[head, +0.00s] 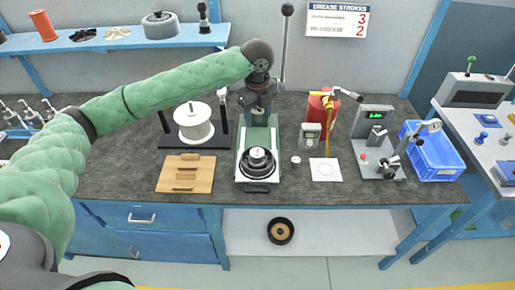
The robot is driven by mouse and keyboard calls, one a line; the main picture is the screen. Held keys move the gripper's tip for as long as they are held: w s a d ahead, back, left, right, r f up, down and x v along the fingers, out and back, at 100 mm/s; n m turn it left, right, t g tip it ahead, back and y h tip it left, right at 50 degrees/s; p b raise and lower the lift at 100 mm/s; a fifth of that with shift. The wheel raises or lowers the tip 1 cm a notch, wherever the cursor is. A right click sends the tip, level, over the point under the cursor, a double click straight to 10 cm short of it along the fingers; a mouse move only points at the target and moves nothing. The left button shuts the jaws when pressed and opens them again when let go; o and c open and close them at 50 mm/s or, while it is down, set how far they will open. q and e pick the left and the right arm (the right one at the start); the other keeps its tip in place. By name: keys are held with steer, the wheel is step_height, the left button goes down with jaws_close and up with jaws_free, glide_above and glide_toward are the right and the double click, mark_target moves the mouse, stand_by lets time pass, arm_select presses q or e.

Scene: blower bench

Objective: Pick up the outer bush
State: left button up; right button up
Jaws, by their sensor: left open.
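My left arm reaches in from the left, and its gripper (258,109) points down over the green arbor press (273,140) at the middle of the bench. The jaws are open, with nothing seen between them. Below them, apart from them, a dark round stepped part (258,159) sits on the press's pale plate. A small pale cylinder (296,160) stands on the bench just right of the press. I cannot tell for sure which of these is the outer bush. My right gripper is not in view.
A wooden block (186,173) and a white spool on a stand (194,122) are left of the press. A red cylinder (322,108), white card (325,170), gauge stand (373,140) and blue crate (433,155) are right. The press lever (286,40) rises behind my gripper.

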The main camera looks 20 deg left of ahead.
arm_select(q)
steer(key=m, duration=0.2)
steer(key=m+p, duration=0.2)
steer(key=p, duration=0.2)
glide_above(257, 152)
steer(key=shift+g, duration=0.3)
step_height(257, 152, down, 10)
steer(key=shift+r, duration=0.1)
steer(key=shift+f, duration=0.55)
steer(key=shift+f+p, duration=0.8)
steer(key=shift+f, duration=1.4)
steer(key=c, duration=1)
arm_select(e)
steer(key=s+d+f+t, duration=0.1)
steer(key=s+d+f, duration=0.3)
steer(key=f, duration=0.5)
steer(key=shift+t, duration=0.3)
arm_select(q)
steer(key=shift+r, duration=0.15)
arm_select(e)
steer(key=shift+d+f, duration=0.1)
